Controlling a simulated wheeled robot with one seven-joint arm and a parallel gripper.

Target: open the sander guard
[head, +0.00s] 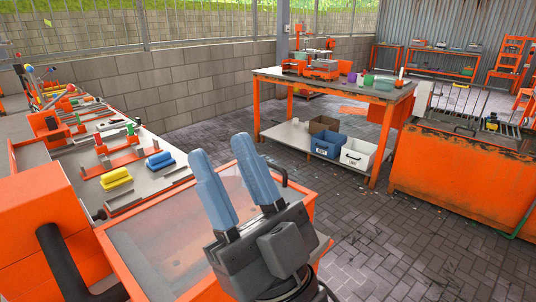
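What looks like the sander guard (160,245) is a clear panel in an orange frame at the bottom centre-left of the head view. The panel lies low and flat across the frame, so it appears shut. A dark curved handle (280,171) shows at its far right edge, just right of my gripper's fingers. My gripper (222,146) has two blue fingers that stand apart with nothing between them. It is in front of the guard's right part and hides some of it. I cannot tell whether it touches the guard.
A long bench (88,160) with yellow and blue blocks runs along the left wall. An orange-legged table (385,92) with bins (358,154) below stands at the back. An orange workbench (460,178) is at right. The paved floor between is mostly clear.

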